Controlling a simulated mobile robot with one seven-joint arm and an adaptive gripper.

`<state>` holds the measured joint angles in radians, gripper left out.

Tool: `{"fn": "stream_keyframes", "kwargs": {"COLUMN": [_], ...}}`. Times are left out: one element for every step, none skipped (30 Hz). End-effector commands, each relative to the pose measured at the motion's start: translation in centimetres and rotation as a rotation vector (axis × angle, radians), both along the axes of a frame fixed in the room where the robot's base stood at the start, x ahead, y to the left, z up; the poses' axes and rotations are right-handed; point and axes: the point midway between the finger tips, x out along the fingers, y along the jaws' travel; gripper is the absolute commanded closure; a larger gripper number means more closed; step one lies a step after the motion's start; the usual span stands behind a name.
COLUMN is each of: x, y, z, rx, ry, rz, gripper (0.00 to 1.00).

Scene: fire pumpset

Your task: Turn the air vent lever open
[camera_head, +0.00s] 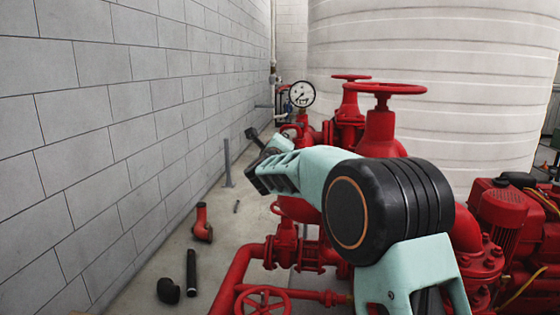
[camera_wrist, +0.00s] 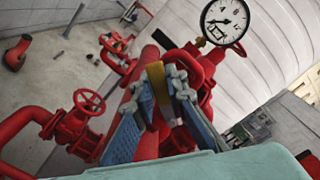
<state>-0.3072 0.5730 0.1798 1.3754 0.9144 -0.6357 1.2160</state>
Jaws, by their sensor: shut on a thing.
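My gripper (camera_wrist: 160,85) shows in the wrist view with its fingertips close together around a narrow brass-yellow piece (camera_wrist: 156,78). This piece appears to be the air vent lever, and my gripper is shut on it. It stands in front of red pipework, below and left of a white pressure gauge (camera_wrist: 226,20). A dark part shows just above it, and I cannot tell what it belongs to. In the head view my pale green arm reaches left across the red pump pipes. There the fingertips and the lever are hidden or too small to make out.
The pressure gauge (camera_head: 302,93) stands behind my arm in the head view. Red valve handwheels (camera_head: 384,88) rise close to the right of it. A grey block wall (camera_head: 110,110) runs along the left. Loose pipe pieces, including a red elbow (camera_head: 202,225), lie on the floor.

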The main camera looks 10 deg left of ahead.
Motion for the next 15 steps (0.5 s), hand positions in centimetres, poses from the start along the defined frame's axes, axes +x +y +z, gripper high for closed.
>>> {"fn": "stream_keyframes", "kwargs": {"x": [0.0, 0.0, 0.0, 0.0, 0.0, 0.0, 0.0, 0.0, 0.0, 0.0, -0.1, -0.1, -0.1, -0.1, -0.1], "y": [-0.2, -0.3, -0.5, -0.6, -0.7, -0.8, -0.9, -1.1, -1.2, -1.4, -1.5, -1.7, -1.8, -2.0, -2.1], "z": [-0.3, -0.2, 0.0, 0.2, 0.3, 0.5, 0.6, 0.7, 0.9, 1.0, 1.1, 1.3, 1.4, 1.5, 1.6], "rx": [0.048, 0.076, 0.114, 0.143, 0.172, 0.209, 0.238, 0.267, 0.303, 0.334, 0.361, 0.400, 0.428, 0.456, 0.495], "ry": [-0.004, -0.006, -0.007, -0.008, -0.009, -0.011, -0.011, -0.011, -0.012, -0.014, -0.015, -0.016, -0.017, -0.018, -0.019], "rz": [-0.002, -0.001, -0.001, -0.001, -0.001, -0.001, -0.001, 0.000, -0.001, -0.001, -0.001, -0.001, -0.001, -0.001, 0.000], "gripper": [1.00, 1.00, 1.00, 1.00, 1.00, 1.00, 1.00, 1.00, 1.00, 1.00, 1.00, 1.00, 1.00, 1.00, 1.00]}}
